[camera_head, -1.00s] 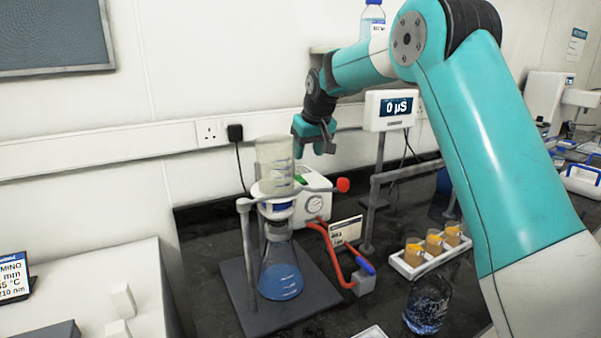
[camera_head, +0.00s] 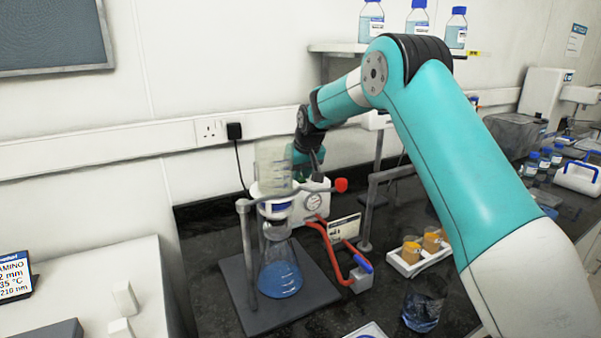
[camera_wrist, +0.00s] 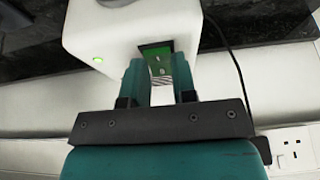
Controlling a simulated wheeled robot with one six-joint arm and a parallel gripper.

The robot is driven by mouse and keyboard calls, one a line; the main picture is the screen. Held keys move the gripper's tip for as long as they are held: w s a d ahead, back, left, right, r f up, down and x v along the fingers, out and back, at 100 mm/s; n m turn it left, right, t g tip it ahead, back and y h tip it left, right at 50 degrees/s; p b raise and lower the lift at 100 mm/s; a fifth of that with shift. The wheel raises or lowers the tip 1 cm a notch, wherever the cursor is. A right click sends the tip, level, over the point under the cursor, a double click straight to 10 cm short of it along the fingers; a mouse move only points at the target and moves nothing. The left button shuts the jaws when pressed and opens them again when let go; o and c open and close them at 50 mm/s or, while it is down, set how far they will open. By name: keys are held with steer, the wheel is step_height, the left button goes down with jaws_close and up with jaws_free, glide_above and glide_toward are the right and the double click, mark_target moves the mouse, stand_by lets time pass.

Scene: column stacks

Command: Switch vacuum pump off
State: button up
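The vacuum pump (camera_head: 325,186) is a white box with a round dial, behind the filter flask on the dark bench. In the wrist view the pump (camera_wrist: 95,35) fills the upper middle, with a lit green lamp (camera_wrist: 98,60) on its face. Its green rocker switch (camera_wrist: 158,50) shows between and just beyond my fingers. My gripper (camera_head: 312,168) is low over the pump, partly hidden by the glass funnel. In the wrist view my gripper (camera_wrist: 160,80) has a narrow gap between its fingers, with nothing held. I cannot tell whether a finger touches the switch.
A wall socket (camera_head: 210,130) with a black plug is behind. A rack of amber vials (camera_head: 408,262) is at right.

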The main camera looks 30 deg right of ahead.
steer(key=shift+c, duration=0.9)
steer(key=r+g+p, duration=0.1)
steer(key=p, duration=0.3)
steer(key=shift+w, duration=0.15)
steer(key=g+p, duration=0.1)
steer(key=p, duration=0.2)
steer(key=shift+w, duration=0.15)
steer(key=shift+w+f+g+p, duration=0.1)
steer(key=shift+f+g+p, duration=0.1)
steer(key=shift+g+p, duration=0.6)
steer(key=shift+f, duration=0.1)
steer(key=shift+d, duration=0.1)
steer(key=o, duration=0.9)
